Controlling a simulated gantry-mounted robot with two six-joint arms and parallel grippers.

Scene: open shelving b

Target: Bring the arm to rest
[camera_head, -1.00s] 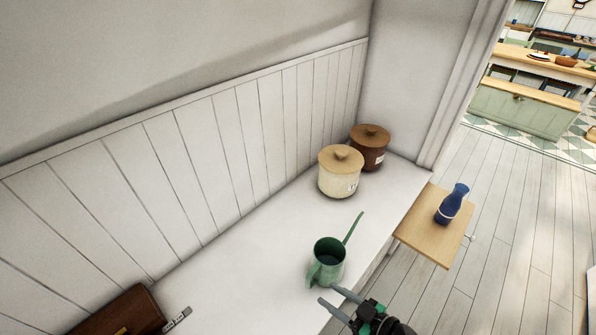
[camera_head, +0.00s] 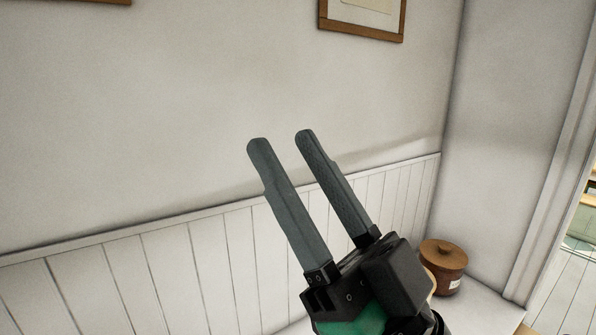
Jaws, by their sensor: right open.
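My right gripper (camera_head: 281,140) is raised large in the middle of the head view, close to the camera. Its two grey fingers point up and to the left, apart from each other, with nothing between them. Its dark body hides part of the panelled wall and the white counter behind it. My left gripper does not show.
A brown lidded jar (camera_head: 443,266) stands on the white counter (camera_head: 486,307) at the lower right, in the corner. White panelling (camera_head: 200,268) runs along the wall. A framed picture (camera_head: 362,30) hangs above. A doorway opens at the far right.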

